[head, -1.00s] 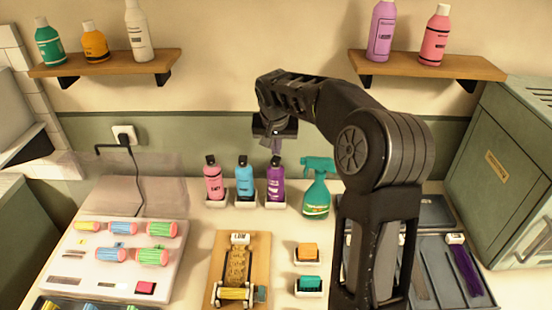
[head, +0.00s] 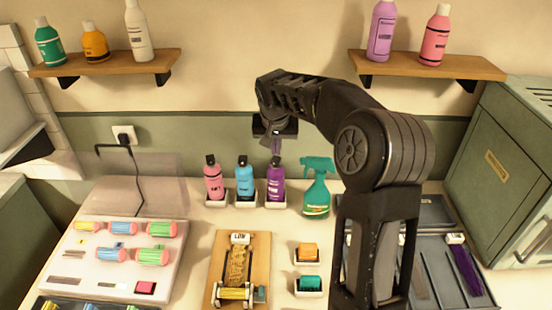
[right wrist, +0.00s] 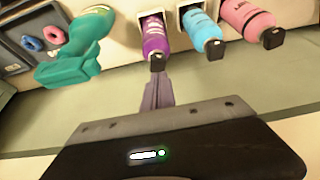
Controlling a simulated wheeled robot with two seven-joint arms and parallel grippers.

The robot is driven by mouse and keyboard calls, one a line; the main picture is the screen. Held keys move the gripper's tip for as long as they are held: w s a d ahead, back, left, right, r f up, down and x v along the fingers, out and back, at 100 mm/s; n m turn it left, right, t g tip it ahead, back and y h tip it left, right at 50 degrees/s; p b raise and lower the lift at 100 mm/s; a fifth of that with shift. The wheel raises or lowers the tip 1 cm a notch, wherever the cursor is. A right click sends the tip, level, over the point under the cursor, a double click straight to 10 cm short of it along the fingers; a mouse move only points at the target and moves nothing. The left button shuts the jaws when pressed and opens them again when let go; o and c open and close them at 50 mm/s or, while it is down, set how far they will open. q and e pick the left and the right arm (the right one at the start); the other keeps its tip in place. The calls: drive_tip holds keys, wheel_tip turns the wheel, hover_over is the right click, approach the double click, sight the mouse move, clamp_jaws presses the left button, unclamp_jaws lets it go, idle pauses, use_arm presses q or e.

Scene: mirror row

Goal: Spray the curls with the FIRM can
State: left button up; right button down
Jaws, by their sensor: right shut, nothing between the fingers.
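Three spray cans with black caps stand in white holders at the back of the counter: a pink can (head: 213,181), a blue can (head: 243,179) and a purple can (head: 275,182). Their labels are too small to read for sure, so I cannot tell which says FIRM. My right gripper (head: 276,149) is shut and empty, pointing down just above the purple can. In the right wrist view, its fingertips (right wrist: 158,80) are close to the cap of the purple can (right wrist: 155,35). A blond hair strand (head: 237,263) lies on a wooden board. My left gripper is out of view.
A green spray bottle (head: 317,190) stands right of the cans. A tray of curlers (head: 165,262) is at left, orange and teal items in small holders in front, and a dark tray (head: 430,270) at right, partly behind my arm. Wall shelves hold bottles.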

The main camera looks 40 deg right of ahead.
sight(276, 160)
drive_tip(key=shift+f+b, duration=0.7)
drive_tip(key=shift+f, duration=0.15)
drive_tip(key=shift+r, duration=0.1)
drive_tip(key=shift+r+p, duration=1.65)
drive_tip(key=shift+r, duration=1.85)
